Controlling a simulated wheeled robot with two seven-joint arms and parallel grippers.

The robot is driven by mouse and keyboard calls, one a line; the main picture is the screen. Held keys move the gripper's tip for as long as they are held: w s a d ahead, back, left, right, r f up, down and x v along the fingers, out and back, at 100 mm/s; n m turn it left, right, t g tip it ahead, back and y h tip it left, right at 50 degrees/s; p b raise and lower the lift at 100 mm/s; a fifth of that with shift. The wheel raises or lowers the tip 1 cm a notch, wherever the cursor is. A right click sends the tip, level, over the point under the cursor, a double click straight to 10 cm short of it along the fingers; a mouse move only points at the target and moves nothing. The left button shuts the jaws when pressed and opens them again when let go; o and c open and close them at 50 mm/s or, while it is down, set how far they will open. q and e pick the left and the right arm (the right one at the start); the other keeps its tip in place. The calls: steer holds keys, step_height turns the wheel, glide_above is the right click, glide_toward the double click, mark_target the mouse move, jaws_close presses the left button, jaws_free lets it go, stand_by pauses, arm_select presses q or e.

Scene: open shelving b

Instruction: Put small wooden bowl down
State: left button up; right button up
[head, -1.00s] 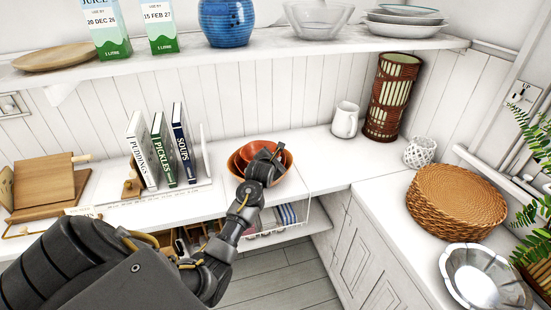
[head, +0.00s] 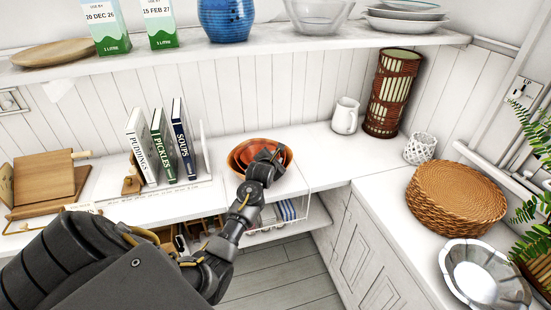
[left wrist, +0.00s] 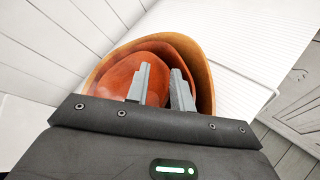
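The small wooden bowl (left wrist: 120,84) is reddish and sits nested, tilted, inside larger bowls on the white counter. In the head view the bowl stack (head: 241,158) is partly hidden behind my left gripper (head: 266,161). In the left wrist view my left gripper (left wrist: 161,88) has its two grey fingertips a small gap apart at the small bowl's right side. One finger lies over its inside, the other near its rim. I cannot tell whether they press on the rim. The outer bowl (left wrist: 205,85) is orange-brown. My right gripper is out of view.
Upright books (head: 161,148) stand left of the bowls. A white jug (head: 345,116) and brown lattice vase (head: 394,92) stand at the back right. A round wicker piece (head: 457,200) and metal bowl (head: 482,272) are on the right counter. A shelf (head: 270,58) runs above.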

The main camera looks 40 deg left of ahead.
arm_select(q)
steer(key=shift+o, duration=0.5)
steer(key=shift+r, duration=0.25)
steer(key=shift+r+p, duration=0.35)
steer(key=shift+r, duration=0.25)
steer(key=b+v, duration=0.1)
steer(key=v, duration=1)
steer(key=shift+s, duration=0.45)
steer(key=shift+d, duration=0.1)
